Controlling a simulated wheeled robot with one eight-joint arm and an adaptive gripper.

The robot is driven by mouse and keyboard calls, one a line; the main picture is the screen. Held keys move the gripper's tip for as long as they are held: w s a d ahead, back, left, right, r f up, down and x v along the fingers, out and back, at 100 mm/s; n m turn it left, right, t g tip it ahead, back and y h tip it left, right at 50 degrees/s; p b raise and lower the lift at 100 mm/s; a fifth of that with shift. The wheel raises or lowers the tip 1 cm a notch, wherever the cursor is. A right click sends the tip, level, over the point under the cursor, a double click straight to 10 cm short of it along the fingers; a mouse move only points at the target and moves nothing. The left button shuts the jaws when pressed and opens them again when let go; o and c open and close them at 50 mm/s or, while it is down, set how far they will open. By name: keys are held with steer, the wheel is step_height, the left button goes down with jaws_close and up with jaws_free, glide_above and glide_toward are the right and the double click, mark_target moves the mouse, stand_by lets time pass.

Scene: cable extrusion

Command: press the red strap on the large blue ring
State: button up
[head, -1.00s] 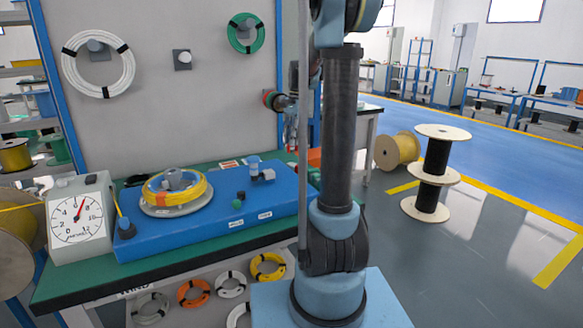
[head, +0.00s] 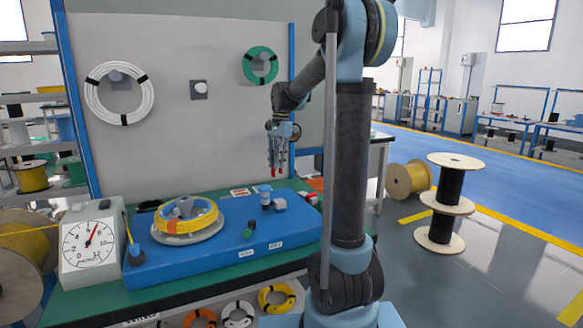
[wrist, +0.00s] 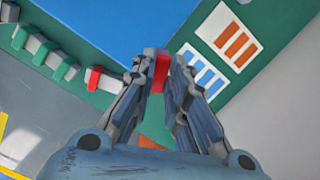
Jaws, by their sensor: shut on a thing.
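The red piece is also a small spot at the fingertips in the head view (head: 274,172). It is held in the air, apart from the table. A yellow coil (head: 178,226) with an orange-red mark and some blue on its rim lies on a round turntable at left. I cannot make out a clearly blue ring.
A dial gauge (head: 88,246) stands at left. White (head: 123,92) and green (head: 260,66) coils hang on the back panel. Cards (wrist: 228,38) lie on the green bench.

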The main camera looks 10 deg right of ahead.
steer(key=s+a+r+n, duration=0.45)
steer(key=s+a, duration=0.35)
steer(key=a, duration=0.5)
steer(key=s+a+r+n, duration=0.3)
steer(key=s+a+r, duration=0.2)
steer(key=s+a, duration=0.65)
steer(key=shift+m+g+h, duration=0.25)
steer(key=shift+g+h, duration=0.05)
steer(key=shift+h, duration=0.1)
steer(key=shift+w+a+f, duration=0.4)
steer(key=shift+w+f, duration=0.05)
steer(key=shift+f, duration=0.85)
steer(key=shift+w+a+f, duration=0.35)
steer(key=shift+w+f, duration=0.05)
steer(key=shift+f, duration=0.9)
steer(key=shift+w+a+f, duration=0.4)
steer(key=shift+w+f, duration=0.05)
steer(key=shift+f, duration=0.85)
steer(key=shift+s+f, duration=0.1)
steer(key=shift+f, duration=0.05)
steer(key=shift+f, duration=1.3)
steer(key=shift+f, duration=0.6)
steer(key=o, duration=0.9)
